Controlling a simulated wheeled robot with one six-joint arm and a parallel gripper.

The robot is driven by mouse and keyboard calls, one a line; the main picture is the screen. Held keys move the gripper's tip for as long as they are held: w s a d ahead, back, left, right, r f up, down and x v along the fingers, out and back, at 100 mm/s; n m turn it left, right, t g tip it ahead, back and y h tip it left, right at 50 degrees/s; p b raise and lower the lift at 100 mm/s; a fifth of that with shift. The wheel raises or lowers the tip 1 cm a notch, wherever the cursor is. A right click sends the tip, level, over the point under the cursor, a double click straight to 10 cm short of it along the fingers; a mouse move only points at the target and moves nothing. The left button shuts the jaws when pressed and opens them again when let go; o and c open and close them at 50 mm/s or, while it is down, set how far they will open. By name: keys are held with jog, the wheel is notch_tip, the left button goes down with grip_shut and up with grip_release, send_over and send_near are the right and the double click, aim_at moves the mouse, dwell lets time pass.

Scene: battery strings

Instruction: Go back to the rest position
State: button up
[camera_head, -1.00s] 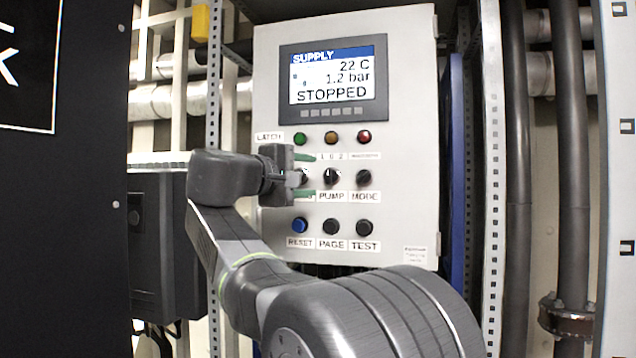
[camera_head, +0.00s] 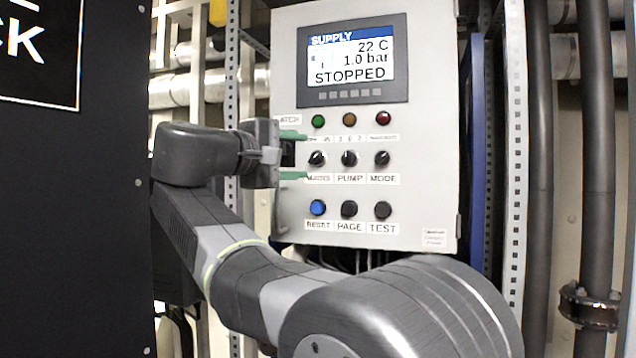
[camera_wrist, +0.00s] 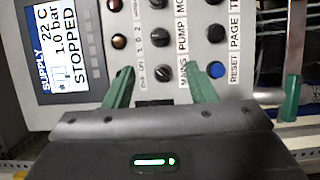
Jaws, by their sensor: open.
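My gripper (camera_head: 292,155) is open and empty in the head view, at the left edge of the grey control panel (camera_head: 432,120). Its green fingertips point right, level with the left knob (camera_head: 317,158), and the knob shows clear of them. In the wrist view my gripper (camera_wrist: 160,85) has its two green fingers spread, with the left knob (camera_wrist: 163,78) seen beyond the gap between them. The panel screen (camera_head: 352,62) reads SUPPLY, 22 C, 1.0 bar, STOPPED.
The pump knob (camera_head: 349,158), mode knob (camera_head: 382,158) and blue reset button (camera_head: 318,208) are on the panel. A dark cabinet (camera_head: 75,200) stands close at the left. Perforated posts (camera_head: 514,150) and dark pipes (camera_head: 596,150) stand at the right.

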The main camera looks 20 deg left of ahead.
aim_at(344, 158)
jog(key=p+x, duration=0.3)
jog(key=x, duration=1)
jog(key=shift+w+d, duration=0.2)
jog(key=shift+w, duration=0.15)
jog(key=shift+s, duration=0.1)
